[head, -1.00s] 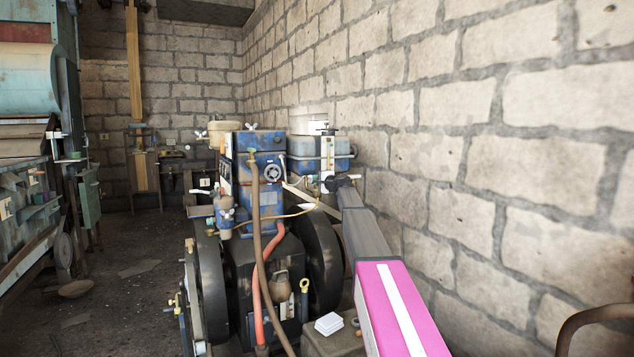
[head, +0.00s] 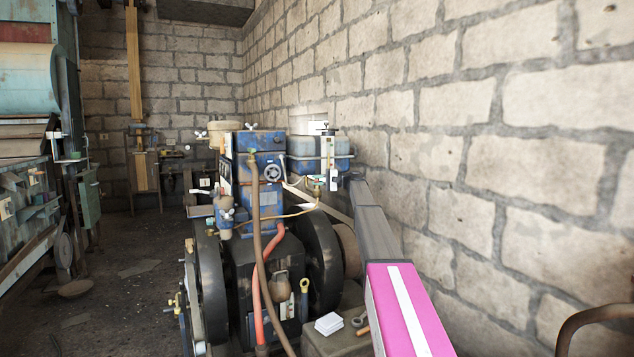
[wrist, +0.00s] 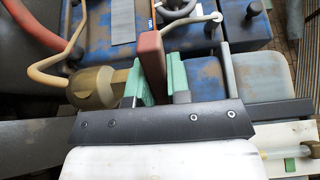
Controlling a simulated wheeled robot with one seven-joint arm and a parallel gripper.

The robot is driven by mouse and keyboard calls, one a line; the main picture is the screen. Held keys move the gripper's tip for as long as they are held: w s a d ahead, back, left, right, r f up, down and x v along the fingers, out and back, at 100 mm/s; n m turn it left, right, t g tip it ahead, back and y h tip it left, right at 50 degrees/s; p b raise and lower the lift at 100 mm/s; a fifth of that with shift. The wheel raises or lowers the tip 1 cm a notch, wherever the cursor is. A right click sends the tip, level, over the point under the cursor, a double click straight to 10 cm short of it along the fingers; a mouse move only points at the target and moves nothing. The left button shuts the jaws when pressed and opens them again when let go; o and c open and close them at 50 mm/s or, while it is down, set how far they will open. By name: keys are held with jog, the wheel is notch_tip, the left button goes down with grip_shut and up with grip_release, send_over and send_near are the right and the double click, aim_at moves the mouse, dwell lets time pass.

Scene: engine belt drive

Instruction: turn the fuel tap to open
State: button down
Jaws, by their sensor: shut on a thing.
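The fuel tap's red handle (wrist: 150,55) stands up in the middle of the wrist view, beside a round brass-coloured body (wrist: 100,87). My gripper (wrist: 160,88), with green fingertips, is shut on the red handle, one finger on each side. The lower end of the handle is hidden between the fingers. In the head view, my arm reaches from the lower right to the blue tank (head: 303,145) at the engine's right. The tap is too small there to make out its angle.
A brown hose and a red hose (head: 262,290) hang in front. The block wall (head: 450,190) lies close on the right. A grey box (head: 335,343) stands at front.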

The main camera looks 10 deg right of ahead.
jog(key=shift+n+g, duration=0.6)
jog(key=shift+g, duration=0.3)
jog(key=c, duration=1.1)
grip_release()
